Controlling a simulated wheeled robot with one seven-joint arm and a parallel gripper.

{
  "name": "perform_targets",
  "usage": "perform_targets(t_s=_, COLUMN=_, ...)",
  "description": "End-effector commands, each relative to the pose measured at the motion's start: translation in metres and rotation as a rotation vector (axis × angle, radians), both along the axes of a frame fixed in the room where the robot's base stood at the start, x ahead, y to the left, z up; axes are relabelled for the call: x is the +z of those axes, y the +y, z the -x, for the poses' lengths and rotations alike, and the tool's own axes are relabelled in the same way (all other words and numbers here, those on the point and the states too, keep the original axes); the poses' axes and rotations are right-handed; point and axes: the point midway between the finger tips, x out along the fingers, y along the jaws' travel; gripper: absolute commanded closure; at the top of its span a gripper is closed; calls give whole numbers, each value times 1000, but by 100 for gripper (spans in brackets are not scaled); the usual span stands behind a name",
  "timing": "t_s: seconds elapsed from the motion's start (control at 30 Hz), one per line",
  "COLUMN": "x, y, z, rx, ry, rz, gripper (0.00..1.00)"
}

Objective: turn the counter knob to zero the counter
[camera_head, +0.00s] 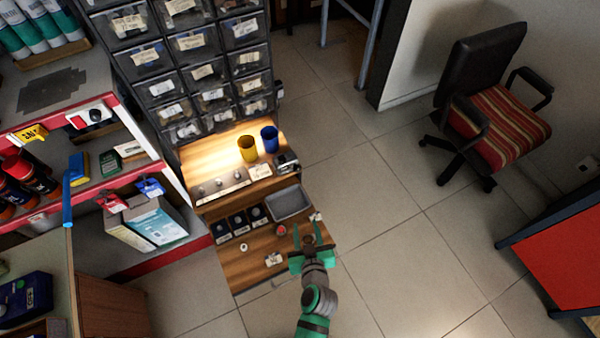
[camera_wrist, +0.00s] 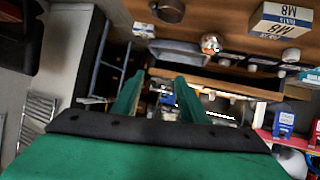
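A small dark-and-grey device (camera_head: 287,162), which looks like the counter, sits at the right end of the wooden bench's raised back shelf. Its knob is too small to make out, and I cannot tell the counter apart in the wrist view. My gripper (camera_head: 307,238) is over the bench's front right corner, nearer the front than the device and apart from it. Its green fingers are spread in the wrist view (camera_wrist: 159,77), with nothing seen between them.
A grey tray (camera_head: 289,204) lies between my gripper and the device. A yellow cup (camera_head: 247,148) and a blue cup (camera_head: 269,139) stand left of the device. Dark bins (camera_head: 239,222) line the bench's middle. A drawer cabinet (camera_head: 190,70) rises behind.

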Motion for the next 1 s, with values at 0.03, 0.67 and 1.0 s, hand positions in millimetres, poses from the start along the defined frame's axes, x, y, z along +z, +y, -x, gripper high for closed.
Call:
perform_targets(t_s=0.03, x=3, y=-4, z=-21, rx=30, ry=-13, rz=7, gripper=60)
perform_targets(t_s=0.67, x=38, y=-15, z=-124, rx=303, ry=-108, rz=73, gripper=60)
perform_targets(t_s=1.0, x=17, y=4, z=-171, rx=302, ry=-106, rz=74, gripper=60)
